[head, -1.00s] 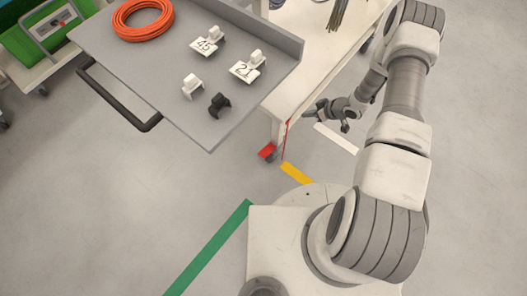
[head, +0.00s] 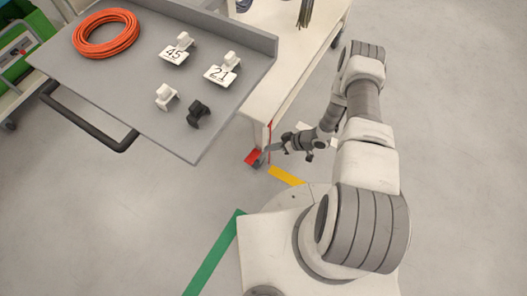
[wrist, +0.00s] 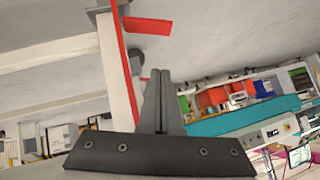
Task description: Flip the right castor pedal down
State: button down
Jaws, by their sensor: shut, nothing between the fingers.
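The right castor pedal (head: 252,157) is a small red tab at the foot of the white table leg (head: 258,134), low near the floor. In the wrist view the red pedal (wrist: 149,24) sticks out sideways beside the leg, near a grey castor part at the top edge. My gripper (head: 268,148) is beside the leg and just right of the pedal in the head view. Its two grey fingers (wrist: 158,74) are together with nothing between them, and a gap shows between their tips and the pedal. Whether they touch the leg is unclear.
A grey tray (head: 120,75) with an orange cable coil (head: 105,33), clips and number tags overhangs to the left, with a black handle (head: 85,122). A red strip (wrist: 122,70) runs along the leg. Yellow (head: 286,176) and green floor tapes lie nearby. Floor at right is clear.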

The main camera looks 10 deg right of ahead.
jog(key=b, duration=0.3)
send_over(248, 159)
jog(key=d, duration=0.3)
notch_tip(248, 159, down, 6)
jog(key=shift+d+f, duration=0.1)
jog(key=shift+f, duration=0.1)
jog(key=shift+s+a+f+b, duration=0.15)
jog(key=shift+f+b, duration=0.1)
jog(key=shift+f, duration=0.35)
jog(key=shift+s+a+f+b, duration=0.1)
jog(key=shift+f+b, duration=0.1)
jog(key=shift+f, duration=0.35)
jog(key=shift+s+a+f, duration=0.1)
jog(key=shift+s+f, duration=0.05)
jog(key=shift+f, duration=0.35)
jog(key=shift+s+a, duration=0.1)
jog(key=shift+a, duration=0.05)
jog(key=shift+f, duration=0.15)
